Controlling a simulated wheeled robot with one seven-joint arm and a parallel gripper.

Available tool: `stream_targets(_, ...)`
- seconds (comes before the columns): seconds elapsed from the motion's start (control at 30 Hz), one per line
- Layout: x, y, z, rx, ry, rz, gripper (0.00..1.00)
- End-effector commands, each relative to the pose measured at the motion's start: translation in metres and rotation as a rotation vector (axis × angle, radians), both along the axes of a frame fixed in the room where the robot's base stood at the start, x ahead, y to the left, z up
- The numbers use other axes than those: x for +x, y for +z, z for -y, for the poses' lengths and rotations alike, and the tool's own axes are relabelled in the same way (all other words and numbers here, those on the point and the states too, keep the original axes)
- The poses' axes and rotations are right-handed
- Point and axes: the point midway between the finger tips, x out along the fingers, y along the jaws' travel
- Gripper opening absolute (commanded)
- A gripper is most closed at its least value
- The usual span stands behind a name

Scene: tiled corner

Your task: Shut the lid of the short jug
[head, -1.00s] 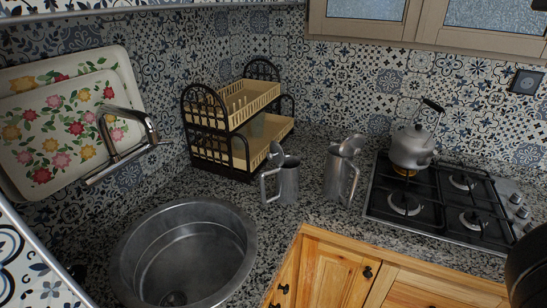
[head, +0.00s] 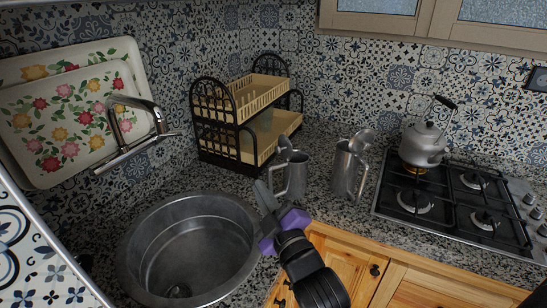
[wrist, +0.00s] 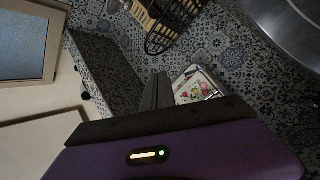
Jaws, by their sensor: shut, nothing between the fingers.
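Two grey metal jugs stand side by side on the granite counter, each with a handle and its lid raised. The left jug (head: 292,178) looks the shorter one; its lid (head: 284,146) stands up above the rim. The right jug (head: 347,174) looks a little taller, with its lid (head: 362,139) tilted up at the back. My gripper (head: 264,190), with a purple body, is in front of and left of the short jug, close to the sink's right rim. Its fingers are together and empty, as the wrist view (wrist: 157,92) also shows. Neither jug is clearly seen in the wrist view.
A round metal sink (head: 136,266) is left of my gripper. A two-tier dish rack (head: 226,140) stands behind the jugs, and a tap (head: 130,150) hangs left. A kettle (head: 423,143) stands on the gas hob (head: 455,205) at right. Flowered trays (head: 66,120) lean on the wall.

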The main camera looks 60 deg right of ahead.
Motion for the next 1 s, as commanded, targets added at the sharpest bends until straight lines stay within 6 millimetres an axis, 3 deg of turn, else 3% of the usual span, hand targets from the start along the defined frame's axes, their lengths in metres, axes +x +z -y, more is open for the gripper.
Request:
stream_targets(0.03,0.007,0.008,0.017,-0.067,-0.043,-0.039,0.00)
stream_targets(0.13,0.016,0.013,0.044,-0.205,-0.125,-0.169,0.00)
stream_targets(0.4,0.017,-0.017,0.063,-0.413,-0.207,-0.495,0.00)
stream_targets(0.67,0.024,-0.019,0.071,-0.459,-0.213,-0.547,0.00)
stream_targets(1.0,0.069,-0.017,0.114,-0.458,-0.214,-0.546,0.00)
